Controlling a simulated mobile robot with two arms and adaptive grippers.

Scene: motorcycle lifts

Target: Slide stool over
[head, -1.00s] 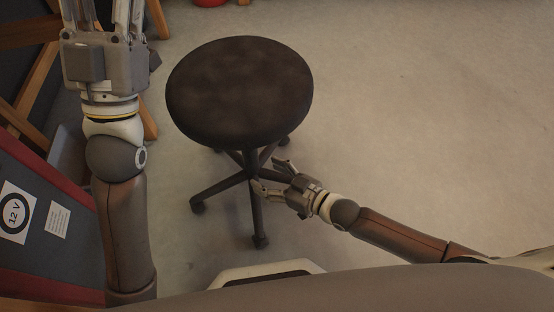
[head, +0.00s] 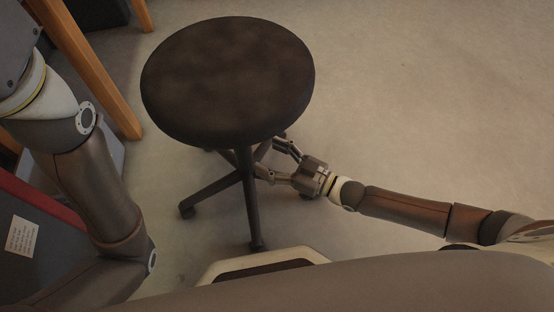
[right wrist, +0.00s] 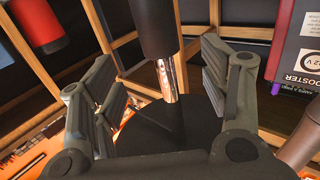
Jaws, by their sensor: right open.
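The stool has a round dark seat (head: 228,80) and a black base with casters. Its black column (head: 249,195) shows below the seat. My right gripper (head: 266,158) is open under the seat's near right edge, with its fingers spread toward the column. In the right wrist view the stool's black tube and chrome rod (right wrist: 172,78) stand between the spread fingers (right wrist: 165,95), with a visible gap on both sides. I cannot tell exactly how deep the column sits between them. Only the body of my left gripper (head: 14,45) shows at the left edge; its fingers are out of frame.
A wooden leg (head: 90,65) stands left of the stool. A dark box with a red edge and a white label (head: 22,236) is at the lower left. The concrete floor (head: 430,90) to the right and behind the stool is clear.

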